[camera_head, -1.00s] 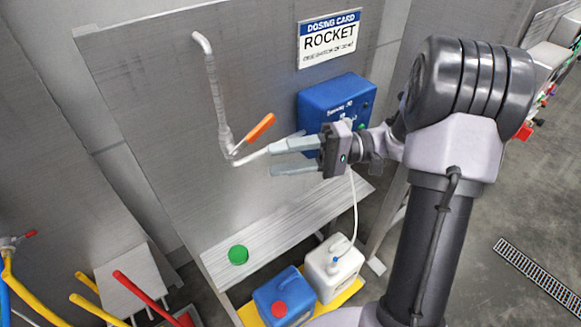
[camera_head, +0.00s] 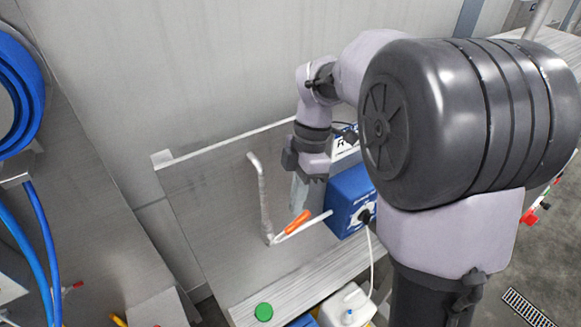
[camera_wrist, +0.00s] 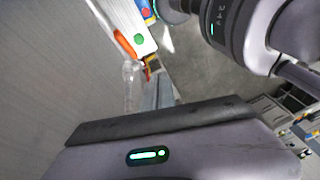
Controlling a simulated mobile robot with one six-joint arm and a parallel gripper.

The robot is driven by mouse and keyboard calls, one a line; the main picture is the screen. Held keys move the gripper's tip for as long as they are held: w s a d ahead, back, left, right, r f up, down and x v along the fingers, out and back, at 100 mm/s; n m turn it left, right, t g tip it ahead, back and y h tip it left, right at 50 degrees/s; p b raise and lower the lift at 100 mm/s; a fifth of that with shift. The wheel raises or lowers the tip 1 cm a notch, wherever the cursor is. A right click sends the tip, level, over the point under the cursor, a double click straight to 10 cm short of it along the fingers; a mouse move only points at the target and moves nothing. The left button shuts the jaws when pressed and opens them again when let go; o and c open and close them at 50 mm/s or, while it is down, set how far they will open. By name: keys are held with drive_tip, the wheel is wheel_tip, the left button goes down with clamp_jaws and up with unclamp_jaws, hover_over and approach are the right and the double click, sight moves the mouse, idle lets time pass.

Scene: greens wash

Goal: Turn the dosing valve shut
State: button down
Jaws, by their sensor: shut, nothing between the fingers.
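The dosing valve's orange lever (camera_head: 299,222) sits on the wall panel at the foot of a clear upright pipe (camera_head: 265,200). It slants up and right, just above a pale tube (camera_head: 305,226) that runs toward the blue dosing box (camera_head: 347,199). My gripper (camera_head: 298,205) points down, its fingers together and empty, with the tips close above the lever; whether they touch it I cannot tell. In the wrist view the orange lever (camera_wrist: 125,44) and clear pipe (camera_wrist: 129,88) lie beyond my gripper's fingers (camera_wrist: 158,88).
A metal shelf (camera_head: 330,273) with a green cap (camera_head: 263,312) juts out below the valve. A white canister (camera_head: 345,304) stands under it. Blue hoses (camera_head: 28,85) hang at the far left. The panel left of the pipe is bare.

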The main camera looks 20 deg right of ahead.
drive_tip(key=w+r+n+t+h, duration=0.1)
drive_tip(key=w+r+n+t, duration=0.15)
drive_tip(key=w+r, duration=0.2)
hover_over(307, 215)
drive_tip(key=a, duration=0.5)
drive_tip(key=shift+g, duration=0.35)
drive_tip(key=f, duration=0.9)
drive_tip(key=shift+s+d+f, duration=0.15)
drive_tip(key=shift+s+f, duration=0.15)
drive_tip(key=shift+f, duration=0.05)
drive_tip(key=f, duration=0.1)
drive_tip(key=d+f, duration=0.1)
drive_tip(key=f, duration=0.1)
drive_tip(key=shift+w+d+f, duration=0.1)
drive_tip(key=shift+w+d, duration=0.15)
drive_tip(key=shift+d+f, duration=0.1)
drive_tip(key=shift+f, duration=0.2)
drive_tip(key=shift+w+d+f, duration=0.15)
drive_tip(key=shift+d+f, duration=0.15)
drive_tip(key=shift+d, duration=0.1)
drive_tip(key=shift+w+d+f+b, duration=0.2)
drive_tip(key=shift+d+f+b, duration=0.4)
drive_tip(key=shift+f, duration=0.3)
drive_tip(key=shift+w+d+f+b, duration=0.2)
drive_tip(key=shift+d+f+b, duration=0.4)
drive_tip(key=shift+f, duration=0.3)
